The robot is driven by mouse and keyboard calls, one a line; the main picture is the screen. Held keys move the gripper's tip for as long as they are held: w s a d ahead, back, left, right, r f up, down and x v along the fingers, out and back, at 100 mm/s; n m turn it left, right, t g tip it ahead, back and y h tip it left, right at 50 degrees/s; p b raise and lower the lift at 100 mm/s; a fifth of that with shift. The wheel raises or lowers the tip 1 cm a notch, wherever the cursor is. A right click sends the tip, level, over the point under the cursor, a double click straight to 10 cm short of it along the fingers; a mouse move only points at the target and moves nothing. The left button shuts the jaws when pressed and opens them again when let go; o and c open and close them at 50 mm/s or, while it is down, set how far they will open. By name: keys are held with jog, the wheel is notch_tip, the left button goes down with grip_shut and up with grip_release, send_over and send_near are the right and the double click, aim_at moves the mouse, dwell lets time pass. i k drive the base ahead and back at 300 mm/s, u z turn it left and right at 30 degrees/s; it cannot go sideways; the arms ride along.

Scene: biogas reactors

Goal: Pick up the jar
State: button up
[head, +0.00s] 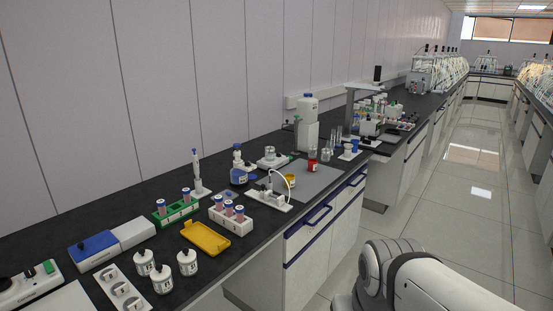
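Several things here could be the jar. White labelled jars with black lids stand at the front left of the black bench; one is the front white jar (162,281). A blue container (238,177), a low yellow container (290,181) and a small red container (312,165) stand farther along the bench. I cannot tell which one the task means. My white arm shows at the lower right, beside the bench and apart from all of these. My gripper is outside the picture.
On the black bench (210,262) stand a green tube rack (178,214), a white tube rack (229,221), a yellow tray (205,237) and a blue and white box (105,245). A wall runs behind. The tiled aisle (470,185) at right is clear.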

aim_at(312, 164)
jog(key=z, duration=1.25)
jog(key=i, duration=4.1)
jog(key=u, duration=1.5)
